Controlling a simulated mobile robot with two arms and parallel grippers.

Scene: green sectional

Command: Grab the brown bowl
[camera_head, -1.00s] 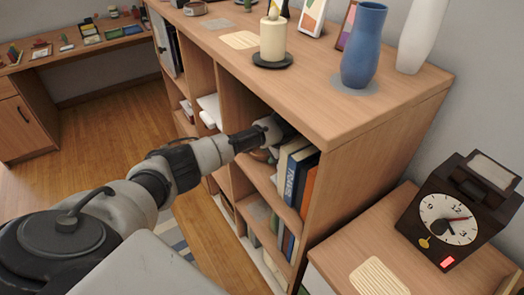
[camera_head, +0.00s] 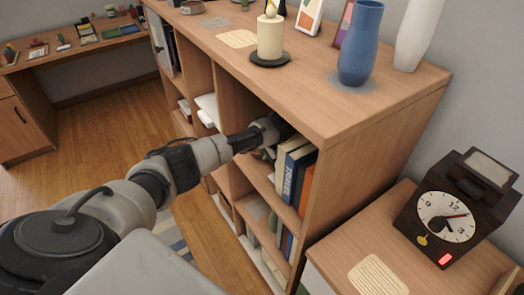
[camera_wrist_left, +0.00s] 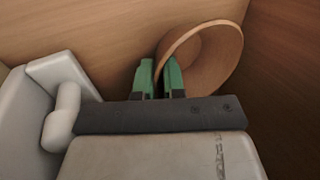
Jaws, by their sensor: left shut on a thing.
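In the head view my left arm reaches into an upper compartment of the bookcase (camera_head: 385,130), and the gripper is mostly hidden under the top board. The bowl cannot be made out clearly there. My right gripper is in neither view.
Several upright books (camera_head: 292,168) stand close to the right of my left gripper. A blue vase (camera_head: 360,45), a white vase (camera_head: 416,35) and a candle (camera_head: 270,38) stand on the bookcase top. A dark clock (camera_head: 447,215) sits on the lower cabinet at right.

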